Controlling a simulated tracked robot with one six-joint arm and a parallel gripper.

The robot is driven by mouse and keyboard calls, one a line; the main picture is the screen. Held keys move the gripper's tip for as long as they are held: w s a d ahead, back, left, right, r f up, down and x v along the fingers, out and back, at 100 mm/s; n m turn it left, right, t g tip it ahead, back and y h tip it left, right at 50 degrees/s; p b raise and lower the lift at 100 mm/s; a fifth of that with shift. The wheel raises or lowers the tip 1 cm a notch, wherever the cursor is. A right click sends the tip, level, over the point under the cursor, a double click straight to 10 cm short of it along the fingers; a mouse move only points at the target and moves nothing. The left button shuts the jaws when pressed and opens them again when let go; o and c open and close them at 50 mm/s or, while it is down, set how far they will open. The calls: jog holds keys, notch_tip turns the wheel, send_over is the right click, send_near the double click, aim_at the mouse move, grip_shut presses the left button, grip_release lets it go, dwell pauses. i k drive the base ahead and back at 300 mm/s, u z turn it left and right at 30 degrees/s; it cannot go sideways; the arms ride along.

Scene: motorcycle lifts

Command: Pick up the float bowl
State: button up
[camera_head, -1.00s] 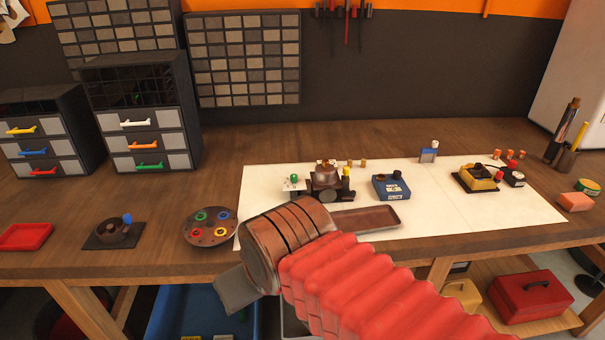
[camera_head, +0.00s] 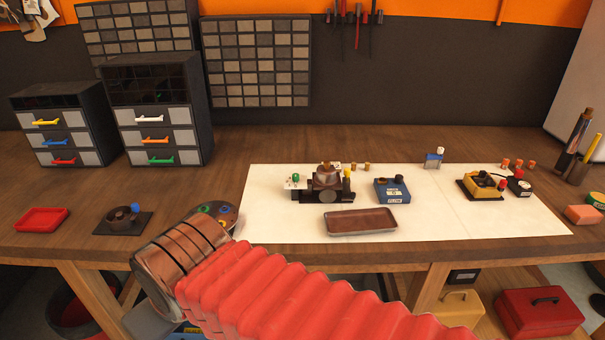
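A brown carburetor-like assembly (camera_head: 326,186) stands on the white sheet, with a rounded brown bowl-shaped part (camera_head: 327,171) on top. This may be the float bowl, but I cannot be sure. A dark round cup-like part with a blue knob (camera_head: 122,217) sits on a black pad at the left. My gripper (camera_head: 150,322) is at the lower left, in front of the bench edge, mostly hidden by my arm's brown wrist and red sleeve. Its fingers cannot be made out. It is well apart from the carburetor assembly.
An empty brown tray (camera_head: 360,222) lies on the white sheet (camera_head: 450,222). A round multicoloured dish (camera_head: 212,213) is partly behind my wrist. A blue box (camera_head: 393,191) and yellow device (camera_head: 478,187) stand to the right. A red tray (camera_head: 41,220) lies far left. Drawer cabinets (camera_head: 155,110) stand behind.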

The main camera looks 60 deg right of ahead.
aim_at(325, 175)
jog(key=u, duration=0.9)
jog(key=k, duration=1.5)
jog(key=z, duration=0.55)
jog(key=i, duration=1)
jog(key=z, duration=0.05)
